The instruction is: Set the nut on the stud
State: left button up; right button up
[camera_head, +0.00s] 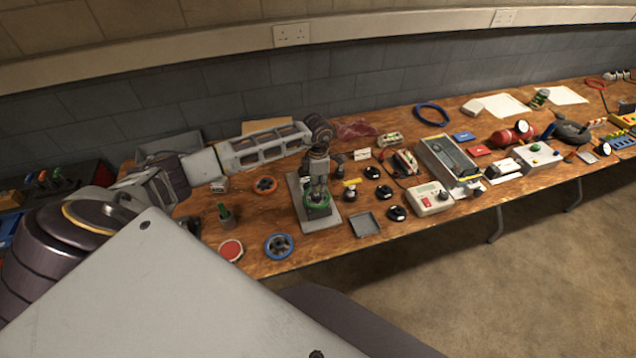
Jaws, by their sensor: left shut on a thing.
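My left gripper (317,193) reaches in from the left and points down over a grey metal plate (329,215) on the wooden bench. It is shut on a green wheel-shaped piece, which looks like the nut (318,208), low over the plate. The fingers cover part of the nut. I cannot make out the stud, which may be hidden under the nut and gripper, and I cannot tell whether the nut touches anything below. My right gripper is not in view.
Several black knobs, a small grey tray (364,225) and a white control box (430,199) stand to the right. The wall is behind the bench.

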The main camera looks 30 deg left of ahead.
pick_arm(q)
jog(key=shift+f+b, duration=1.05)
jog(key=shift+f, duration=0.3)
dwell(1.1)
jog(key=o, duration=0.9)
jog(key=shift+r, duration=0.1)
jog(key=shift+r, duration=5.9)
